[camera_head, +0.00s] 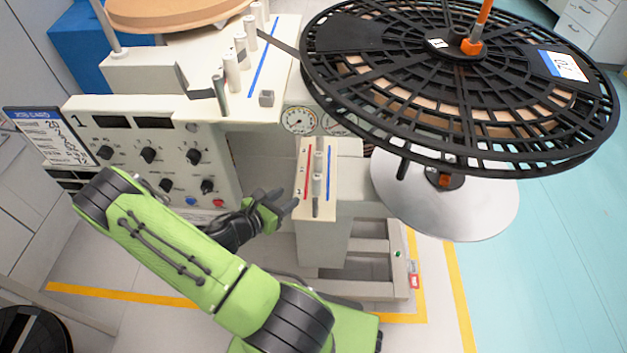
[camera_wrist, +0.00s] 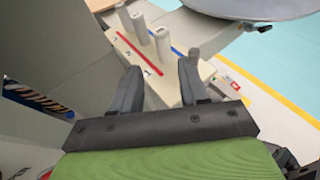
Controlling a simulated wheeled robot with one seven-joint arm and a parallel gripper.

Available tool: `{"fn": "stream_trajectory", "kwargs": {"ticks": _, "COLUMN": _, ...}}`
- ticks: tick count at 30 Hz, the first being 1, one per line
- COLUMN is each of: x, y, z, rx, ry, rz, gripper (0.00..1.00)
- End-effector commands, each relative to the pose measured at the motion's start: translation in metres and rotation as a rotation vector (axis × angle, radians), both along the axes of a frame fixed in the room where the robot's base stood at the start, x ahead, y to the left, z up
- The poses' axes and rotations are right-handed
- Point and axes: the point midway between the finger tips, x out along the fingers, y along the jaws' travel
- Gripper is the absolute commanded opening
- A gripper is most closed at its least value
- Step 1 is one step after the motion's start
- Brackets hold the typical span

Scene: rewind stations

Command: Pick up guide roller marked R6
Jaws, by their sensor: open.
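No R6 marking is legible, so I cannot tell which roller is R6. A cream roller (camera_head: 317,168) stands upright on a narrow pedestal (camera_head: 302,207) with red and blue lines. The wrist view shows two pale rollers, a nearer one (camera_wrist: 162,43) and a farther one (camera_wrist: 139,27), upright on the pedestal top. A grey peg (camera_wrist: 193,62) stands at its near end. My gripper (camera_head: 285,203) is open and empty, just left of the pedestal. In the wrist view its fingers (camera_wrist: 161,78) point toward the pedestal, apart from the rollers.
More rollers (camera_head: 232,72) stand in a row on the upper deck. A control panel (camera_head: 150,150) marked 1 is behind my arm. A large black reel (camera_head: 400,100) overhangs the right side above a grey disc (camera_head: 470,205). The blue-green floor (camera_head: 560,270) at right is clear.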

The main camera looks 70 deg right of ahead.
Motion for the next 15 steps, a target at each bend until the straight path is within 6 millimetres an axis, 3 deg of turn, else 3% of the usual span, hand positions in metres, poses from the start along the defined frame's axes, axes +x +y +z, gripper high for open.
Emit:
{"fn": "stream_trajectory", "kwargs": {"ticks": 6, "x": -0.02, "y": -0.048, "z": -0.021, "rx": -0.001, "ry": -0.003, "rz": -0.008, "gripper": 0.44}}
{"fn": "stream_trajectory", "kwargs": {"ticks": 15, "x": -0.037, "y": -0.087, "z": -0.034, "rx": -0.001, "ry": -0.006, "rz": -0.009, "gripper": 0.44}}
